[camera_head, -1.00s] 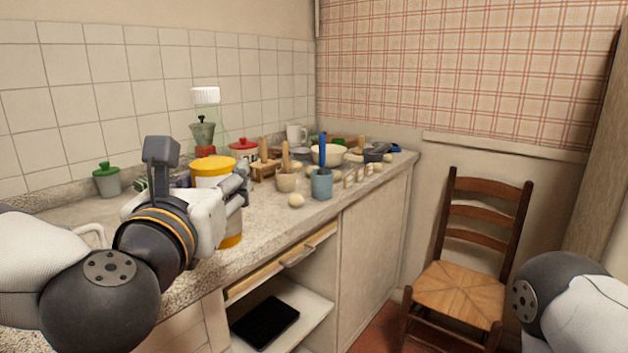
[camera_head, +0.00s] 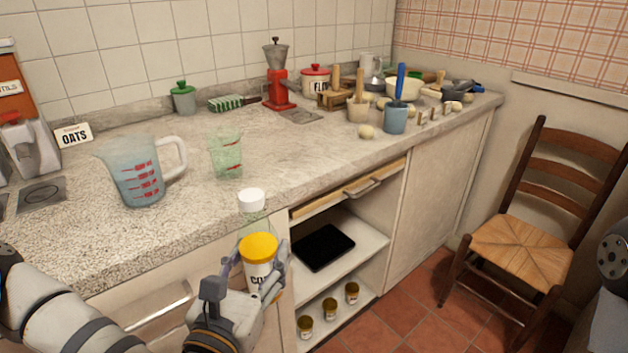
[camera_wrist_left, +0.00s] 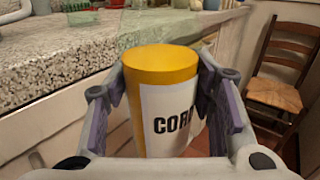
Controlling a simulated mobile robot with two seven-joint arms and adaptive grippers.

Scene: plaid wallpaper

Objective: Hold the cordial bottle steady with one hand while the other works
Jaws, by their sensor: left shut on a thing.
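The cordial bottle (camera_head: 262,280) has a yellow body, a white label reading "CO…", a pale see-through upper part and a white cap. My left gripper (camera_head: 257,267) is shut around its body and holds it roughly upright, in front of and apart from the counter edge. In the left wrist view the yellow body (camera_wrist_left: 160,70) stands between both fingers of the left gripper (camera_wrist_left: 163,112), label towards the camera. Its cap is outside that view. My right gripper is out of view; only a piece of my right arm shows at the right edge.
The speckled counter (camera_head: 300,165) bears a measuring jug (camera_head: 143,180), a green tumbler (camera_head: 226,155), a red grinder (camera_head: 278,85) and clutter at the far end. Below is an open cupboard with a black slab (camera_head: 323,247) and small jars. A chair (camera_head: 525,250) stands at right.

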